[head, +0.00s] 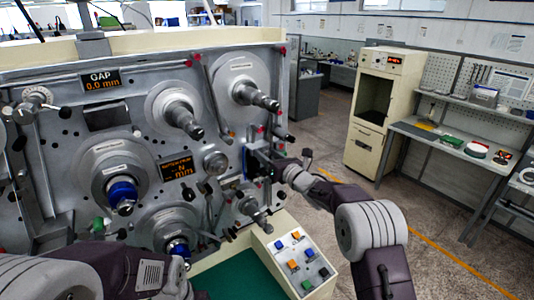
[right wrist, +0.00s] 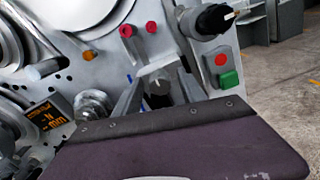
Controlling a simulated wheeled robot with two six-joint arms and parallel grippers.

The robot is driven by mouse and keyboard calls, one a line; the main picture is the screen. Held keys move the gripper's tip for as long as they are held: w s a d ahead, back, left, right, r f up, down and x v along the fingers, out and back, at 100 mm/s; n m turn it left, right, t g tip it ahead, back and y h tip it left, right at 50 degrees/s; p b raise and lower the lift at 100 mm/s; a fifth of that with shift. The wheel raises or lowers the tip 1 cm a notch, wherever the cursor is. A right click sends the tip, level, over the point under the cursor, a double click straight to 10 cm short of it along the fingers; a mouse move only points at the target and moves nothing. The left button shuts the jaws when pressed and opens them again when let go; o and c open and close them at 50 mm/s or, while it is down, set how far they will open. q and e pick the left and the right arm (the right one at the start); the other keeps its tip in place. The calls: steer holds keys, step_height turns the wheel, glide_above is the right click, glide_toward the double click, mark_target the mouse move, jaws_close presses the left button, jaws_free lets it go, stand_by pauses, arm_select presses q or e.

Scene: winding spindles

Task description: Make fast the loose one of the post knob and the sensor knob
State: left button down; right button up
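On the grey machine panel (head: 70,140), my right gripper (head: 252,162) is close to the face, right of the small display. In the right wrist view its two grey fingers (right wrist: 158,92) stand on either side of a dark knob (right wrist: 156,88) with a pale mark. Narrow gaps seem to show beside the knob; contact is not clear. A round grey metal knob (head: 215,162) sits beside the display and also shows in the wrist view (right wrist: 92,106). No labels tell which is the post knob or the sensor knob. My left gripper is not visible; only its arm shows at lower left.
A tension display (head: 178,167) is lit. A button box (head: 295,258) stands below right. In the wrist view, red and green buttons (right wrist: 229,79) and a black-tipped spindle (right wrist: 212,19) are near the fingers.

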steer(key=shift+w, duration=0.1)
steer(key=c, duration=0.5)
steer(key=shift+a, duration=0.1)
jaws_close()
